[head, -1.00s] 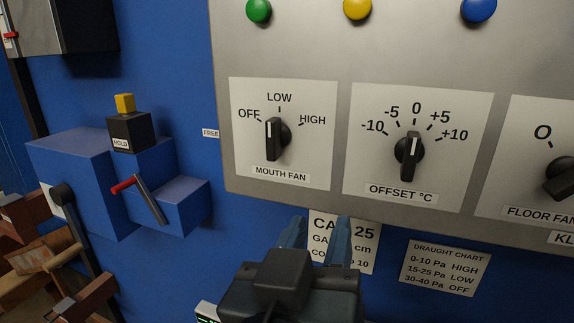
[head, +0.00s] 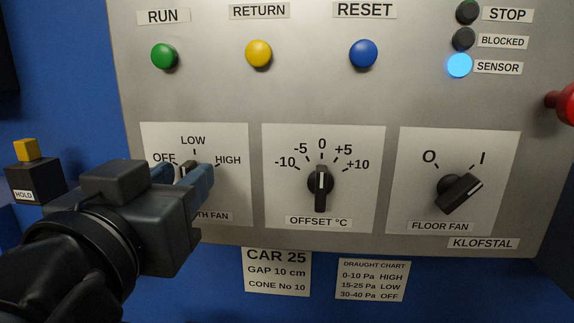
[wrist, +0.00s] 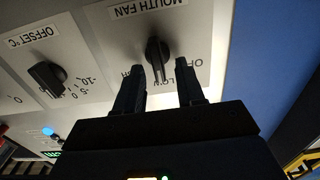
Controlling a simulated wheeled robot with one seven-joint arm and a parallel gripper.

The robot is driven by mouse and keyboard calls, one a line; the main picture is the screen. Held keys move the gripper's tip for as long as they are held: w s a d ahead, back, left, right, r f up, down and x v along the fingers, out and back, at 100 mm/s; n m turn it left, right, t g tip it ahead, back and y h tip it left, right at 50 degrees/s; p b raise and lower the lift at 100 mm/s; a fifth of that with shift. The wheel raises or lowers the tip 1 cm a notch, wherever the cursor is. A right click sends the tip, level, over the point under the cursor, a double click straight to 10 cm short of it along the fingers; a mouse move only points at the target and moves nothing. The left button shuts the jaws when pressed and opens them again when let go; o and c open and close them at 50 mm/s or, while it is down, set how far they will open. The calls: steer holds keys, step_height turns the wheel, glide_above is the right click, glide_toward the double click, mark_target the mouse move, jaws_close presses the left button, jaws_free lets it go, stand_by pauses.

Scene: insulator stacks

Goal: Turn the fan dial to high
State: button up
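The mouth fan dial (head: 188,169) is a black knob on a white plate marked OFF, LOW and HIGH. In the head view my gripper (head: 182,174) partly covers the knob and its name label. The wrist view shows the dial (wrist: 157,50) upside down, its handle about upright and pointing roughly at LOW. My gripper (wrist: 162,75) is open in the wrist view, one finger on each side of the dial handle. Gaps show between the handle and both fingers; whether the tips reach the knob's depth is hard to tell.
The offset dial (head: 320,183) and floor fan dial (head: 460,193) sit to the right on the panel. Green (head: 165,56), yellow (head: 259,54) and blue (head: 363,54) buttons are above. A red knob (head: 562,103) juts out at the right. A hold box (head: 36,181) stands left.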

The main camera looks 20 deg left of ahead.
steer(key=shift+w, duration=0.4)
steer(key=shift+c, duration=0.4)
jaws_close()
